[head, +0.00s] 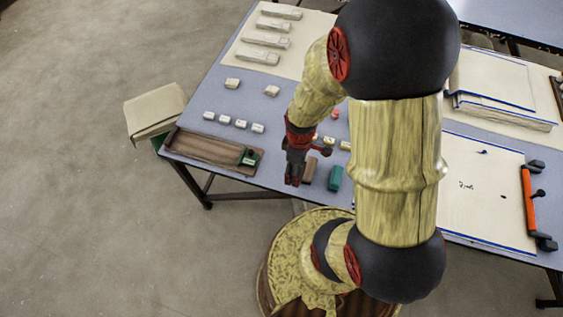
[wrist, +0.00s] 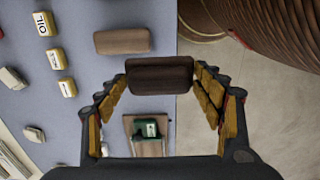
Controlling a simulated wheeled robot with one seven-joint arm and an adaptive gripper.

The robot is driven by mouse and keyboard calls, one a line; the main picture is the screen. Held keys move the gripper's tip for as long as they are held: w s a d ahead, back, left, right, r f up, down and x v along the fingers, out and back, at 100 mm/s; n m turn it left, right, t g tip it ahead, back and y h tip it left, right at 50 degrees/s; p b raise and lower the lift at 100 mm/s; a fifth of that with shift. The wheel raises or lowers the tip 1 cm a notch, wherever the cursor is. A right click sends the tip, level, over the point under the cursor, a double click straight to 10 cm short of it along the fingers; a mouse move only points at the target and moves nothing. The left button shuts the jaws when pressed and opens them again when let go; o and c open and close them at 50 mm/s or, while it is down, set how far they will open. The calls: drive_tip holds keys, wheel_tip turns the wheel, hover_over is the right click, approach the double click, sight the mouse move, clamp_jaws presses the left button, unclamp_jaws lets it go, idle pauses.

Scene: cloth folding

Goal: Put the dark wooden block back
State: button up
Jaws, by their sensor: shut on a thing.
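My gripper (wrist: 160,82) is shut on a dark wooden block (wrist: 160,75), which lies crosswise between the fingertips in the wrist view. In the head view my gripper (head: 293,178) hangs near the table's front edge, and the dark block is hard to tell from the fingers there. A lighter brown block (wrist: 122,41) lies on the table just beyond the held block, apart from it; it also shows right of my gripper in the head view (head: 308,171).
A teal block (head: 335,178) stands right of the brown block. A wooden tray (head: 200,147) with a small green item (head: 249,156) lies to the left. Small labelled blocks (wrist: 41,24) sit farther back. The table's front edge is close; floor shows beyond it.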

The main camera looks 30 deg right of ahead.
drive_tip(key=b, duration=0.3)
hover_over(281, 165)
drive_tip(key=s, duration=0.1)
drive_tip(key=f, duration=0.7)
drive_tip(key=shift+s, duration=0.2)
drive_tip(key=shift+w+f, duration=0.5)
drive_tip(key=shift+f, duration=0.05)
drive_tip(key=shift+w+f+b, duration=0.2)
drive_tip(key=shift+f+b, duration=0.55)
drive_tip(key=shift+f, duration=0.9)
drive_tip(key=shift+f, duration=0.2)
drive_tip(key=o, duration=1.1)
drive_tip(key=shift+o, duration=0.6)
drive_tip(key=shift+r, duration=0.15)
